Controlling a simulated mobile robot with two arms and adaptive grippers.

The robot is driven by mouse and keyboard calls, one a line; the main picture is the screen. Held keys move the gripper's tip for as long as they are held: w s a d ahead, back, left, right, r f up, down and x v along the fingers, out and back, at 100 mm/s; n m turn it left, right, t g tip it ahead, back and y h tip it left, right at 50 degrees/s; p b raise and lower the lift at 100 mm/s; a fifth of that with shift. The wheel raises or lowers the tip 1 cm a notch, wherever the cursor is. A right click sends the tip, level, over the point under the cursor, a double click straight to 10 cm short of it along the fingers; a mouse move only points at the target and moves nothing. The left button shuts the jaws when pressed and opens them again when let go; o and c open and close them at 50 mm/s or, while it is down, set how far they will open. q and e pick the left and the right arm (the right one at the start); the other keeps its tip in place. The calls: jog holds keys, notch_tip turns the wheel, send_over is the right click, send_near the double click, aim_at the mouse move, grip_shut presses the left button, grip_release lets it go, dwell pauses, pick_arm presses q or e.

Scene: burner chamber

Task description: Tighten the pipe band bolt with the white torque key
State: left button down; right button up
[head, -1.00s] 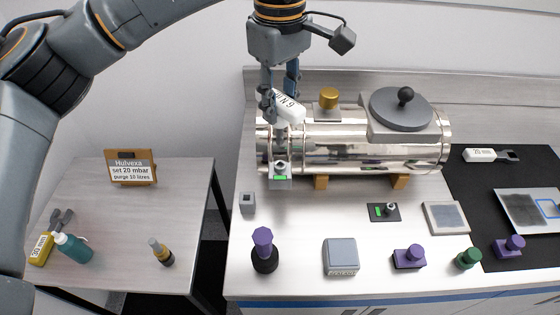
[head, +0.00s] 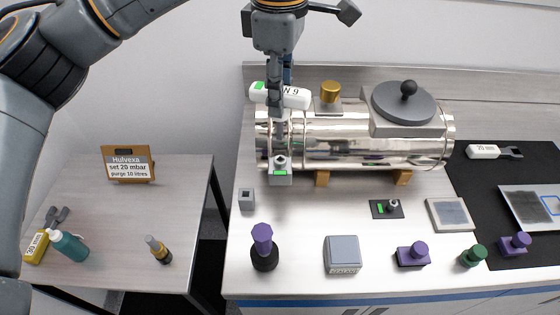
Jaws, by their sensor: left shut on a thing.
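The white torque key (head: 293,97) is in my left gripper (head: 276,98), which is shut on its handle above the left end of the steel cylinder (head: 345,145). The handle lies nearly level, with lettering partly covered by a finger and a green patch at its left end. A grey shaft appears to run down from it towards the pipe band bolt (head: 281,160). The bolt sits on a grey block with a green mark, at the front of the band. Whether key and bolt touch is hard to tell. My right gripper is not in view.
A white 20 mm spanner (head: 484,152) lies on the black mat (head: 480,195) at right. A purple-topped knob (head: 263,246), a grey box (head: 342,254) and several smaller fittings stand along the counter front. The left table holds a sign (head: 128,165), a teal bottle (head: 69,247) and a yellow spanner (head: 37,246).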

pick_arm(q)
jog(key=n+b, duration=0.1)
jog(key=n, duration=0.2)
jog(key=shift+f, duration=0.1)
jog(key=shift+n+b, duration=0.35)
jog(key=shift+n, duration=1.15)
jog(key=shift+n, duration=0.4)
